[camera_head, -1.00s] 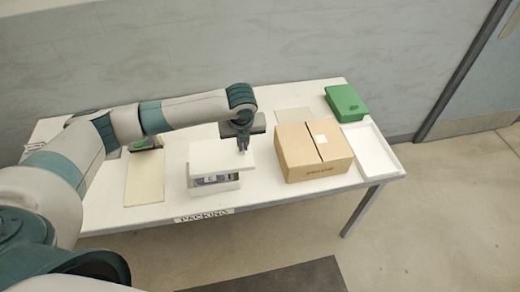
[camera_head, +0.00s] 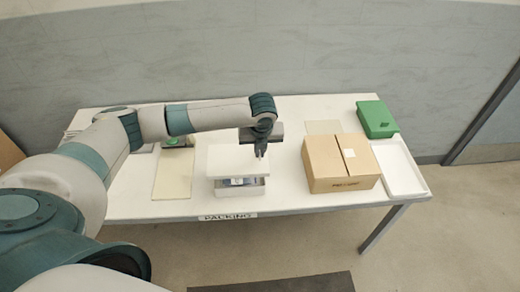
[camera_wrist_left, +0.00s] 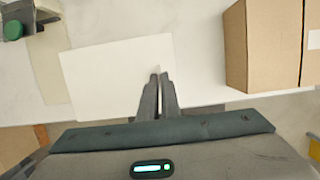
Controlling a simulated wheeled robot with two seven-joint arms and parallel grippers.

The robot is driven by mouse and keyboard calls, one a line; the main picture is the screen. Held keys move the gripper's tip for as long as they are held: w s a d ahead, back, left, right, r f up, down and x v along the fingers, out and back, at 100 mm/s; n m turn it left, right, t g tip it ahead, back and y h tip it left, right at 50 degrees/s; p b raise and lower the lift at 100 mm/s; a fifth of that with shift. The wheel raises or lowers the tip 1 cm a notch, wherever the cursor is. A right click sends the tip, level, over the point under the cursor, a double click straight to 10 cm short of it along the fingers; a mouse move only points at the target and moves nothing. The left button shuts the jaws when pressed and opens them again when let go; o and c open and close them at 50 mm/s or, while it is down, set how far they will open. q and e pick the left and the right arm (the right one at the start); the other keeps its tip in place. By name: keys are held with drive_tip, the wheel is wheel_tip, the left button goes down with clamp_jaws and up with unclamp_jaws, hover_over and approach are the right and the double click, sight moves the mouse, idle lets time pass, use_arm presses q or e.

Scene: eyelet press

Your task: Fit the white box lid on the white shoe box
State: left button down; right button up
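The white box lid (camera_head: 230,160) is over the white shoe box (camera_head: 254,190), which stands near the table's front edge. A darker band with bluish contents shows between lid and box front, so the lid does not look fully down. My left gripper (camera_head: 261,153) is at the lid's right edge, pointing down. In the left wrist view the lid (camera_wrist_left: 105,75) is a pale sheet left of the fingers (camera_wrist_left: 159,75), which are close together with the lid's edge at them. The lid hides the box there. My right gripper is not in view.
A brown carton (camera_head: 325,165) stands right of the shoe box. Behind it is a green box (camera_head: 377,118), with a white tray (camera_head: 424,188) at the table's right end. A cream mat (camera_head: 172,178) lies to the left. The front edge bears a PACKING label (camera_head: 228,217).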

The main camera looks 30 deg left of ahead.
sight(260, 161)
use_arm(q)
drive_tip(key=shift+f, duration=0.3)
drive_tip(key=shift+s+d+b+x, duration=0.15)
drive_tip(key=shift+b+x, duration=0.15)
drive_tip(key=shift+x, duration=0.35)
drive_tip(key=shift+s+b+x, duration=0.15)
drive_tip(key=shift+b+x, duration=0.1)
drive_tip(key=shift+x, duration=0.45)
drive_tip(key=shift+s+d+b+x, duration=0.1)
drive_tip(key=shift+b+x, duration=0.2)
drive_tip(key=shift+x, duration=0.35)
drive_tip(key=shift+s+b+x, duration=0.2)
drive_tip(key=shift+b+x, duration=0.1)
drive_tip(key=shift+x, duration=0.75)
drive_tip(key=shift+d+p, duration=0.15)
drive_tip(key=shift+p, duration=0.65)
drive_tip(key=shift+f, duration=0.2)
drive_tip(key=shift+b+x, duration=0.5)
drive_tip(key=shift+x, duration=0.45)
drive_tip(key=shift+s+d, duration=0.15)
drive_tip(key=shift+s, duration=0.05)
drive_tip(key=c, duration=1.9)
unclamp_jaws()
